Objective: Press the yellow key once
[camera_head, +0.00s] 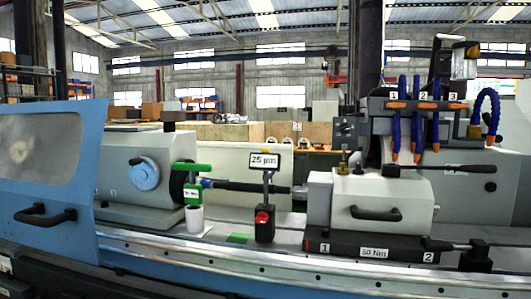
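No yellow key can be made out for certain in the head view. A small brass-yellow fitting (343,163) stands on top of the light grey tailstock (375,198); I cannot tell whether it is a key. Neither of my grippers is in view.
A black stand with a red button (263,217) carries a "25 µm" display (265,161). The blue sliding door (45,150) is at left. Blue hoses (417,110) with orange tips hang at right. A steel rail (270,263) crosses the front.

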